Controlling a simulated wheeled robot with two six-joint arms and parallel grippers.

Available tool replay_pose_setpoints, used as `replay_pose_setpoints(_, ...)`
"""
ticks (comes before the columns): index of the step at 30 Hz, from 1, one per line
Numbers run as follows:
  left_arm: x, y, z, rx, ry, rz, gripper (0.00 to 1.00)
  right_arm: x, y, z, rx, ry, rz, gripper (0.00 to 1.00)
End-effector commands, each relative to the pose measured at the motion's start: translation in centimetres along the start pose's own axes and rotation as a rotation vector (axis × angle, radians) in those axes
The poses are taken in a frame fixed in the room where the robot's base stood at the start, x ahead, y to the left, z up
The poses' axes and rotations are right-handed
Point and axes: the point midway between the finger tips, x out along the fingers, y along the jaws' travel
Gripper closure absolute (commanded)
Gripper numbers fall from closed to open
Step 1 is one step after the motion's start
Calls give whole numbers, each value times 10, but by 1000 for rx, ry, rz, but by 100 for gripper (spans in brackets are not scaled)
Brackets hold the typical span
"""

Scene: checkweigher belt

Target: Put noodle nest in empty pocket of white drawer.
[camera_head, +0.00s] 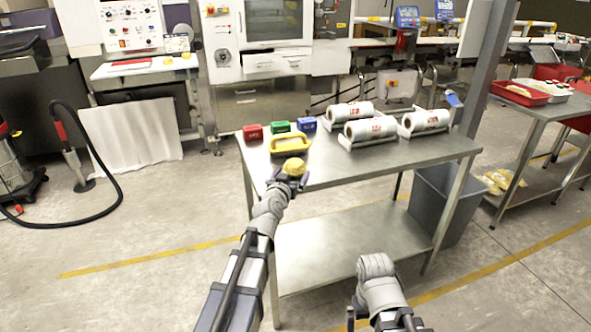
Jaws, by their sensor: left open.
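A round yellow noodle nest (294,166) shows at the near left edge of the steel table (395,155). My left gripper (290,178) is open right at the nest, its dark fingers partly over the nest's lower side. Whether they touch it I cannot tell. My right gripper (382,320) is low at the bottom of the picture, away from the table, and its jaws are not clear. A white drawer front (278,64) shows on the machine at the back. No pockets can be made out in it.
A yellow tray (275,149) lies just behind the nest, with red (253,132), green (280,127) and blue (307,124) boxes behind it. White film rolls (370,129) fill the table's right half. A grey bin (441,205) stands under its right end.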

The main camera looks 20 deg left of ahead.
Motion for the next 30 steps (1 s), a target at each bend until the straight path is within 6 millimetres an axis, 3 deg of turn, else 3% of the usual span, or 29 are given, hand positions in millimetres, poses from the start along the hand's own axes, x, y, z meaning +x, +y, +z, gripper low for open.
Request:
replay_pose_setpoints(9,46,-2,4,1,0,0,0,10,-1,-1,0,0,0,0)
replay_pose_setpoints(17,47,-1,3,0,0,-1,0,10,-1,-1,0,0,0,0)
replay_pose_setpoints(30,47,-1,3,0,-1,-1,50,10,-1,-1,0,0,0,0)
